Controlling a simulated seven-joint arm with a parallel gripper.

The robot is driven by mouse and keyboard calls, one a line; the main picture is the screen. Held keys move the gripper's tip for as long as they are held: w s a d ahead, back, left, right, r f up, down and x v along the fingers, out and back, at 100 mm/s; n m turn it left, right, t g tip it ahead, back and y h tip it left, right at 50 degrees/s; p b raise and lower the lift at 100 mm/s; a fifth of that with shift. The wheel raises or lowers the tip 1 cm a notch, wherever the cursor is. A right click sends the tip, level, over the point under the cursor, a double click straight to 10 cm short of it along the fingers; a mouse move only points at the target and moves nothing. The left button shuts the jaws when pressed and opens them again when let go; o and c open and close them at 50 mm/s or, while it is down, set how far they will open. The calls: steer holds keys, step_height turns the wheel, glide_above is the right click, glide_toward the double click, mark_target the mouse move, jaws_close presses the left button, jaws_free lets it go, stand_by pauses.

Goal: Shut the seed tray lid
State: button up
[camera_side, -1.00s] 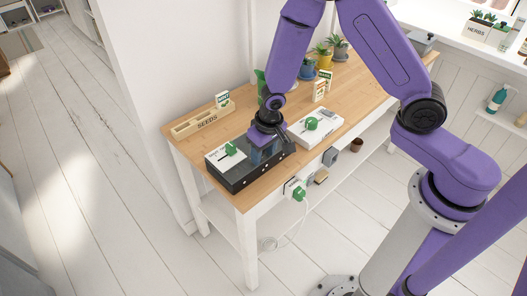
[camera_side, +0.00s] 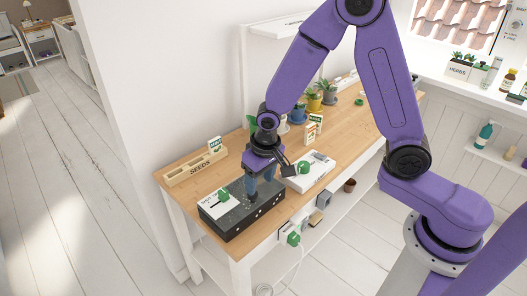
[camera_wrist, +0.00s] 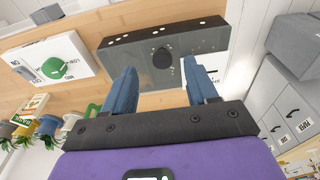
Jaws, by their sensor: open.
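A long black box (camera_side: 242,219), which I take for the seed tray, lies near the front edge of the wooden bench. A white panel (camera_side: 208,206) with a green knob (camera_side: 223,196) covers its left part in the side view. The rest of its top is dark grey with pale specks. In the wrist view the box (camera_wrist: 140,38) shows a round black spot on its grey top, and a corner of the white panel (camera_wrist: 209,66). My gripper (camera_side: 262,187) is over the box's right part, pointing down. Its blue fingers (camera_wrist: 160,65) are apart with nothing gripped. Contact cannot be told.
A white box (camera_side: 318,169) with a green knob (camera_side: 304,167) stands close to the right of the black box. A wooden seed rack (camera_side: 195,167) is behind it. Potted plants (camera_side: 314,101) stand farther back. The front left bench edge is clear.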

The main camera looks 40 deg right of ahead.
step_height(320, 180, up, 10)
steer(key=s, duration=0.1)
steer(key=shift+s+f, duration=0.15)
steer(key=shift+s, duration=0.1)
stand_by(0.4)
steer(key=s+d+r+n, duration=0.1)
steer(key=s+d+n, duration=0.2)
steer(key=s+n, duration=0.3)
steer(key=s+d+r+n+g, duration=0.1)
steer(key=s+d+n, duration=0.2)
steer(key=s, duration=1.4)
steer(key=n, duration=0.3)
steer(key=shift+s+d+r+n, duration=0.2)
steer(key=shift+d+r+n, duration=0.05)
steer(key=shift+d+n, duration=0.1)
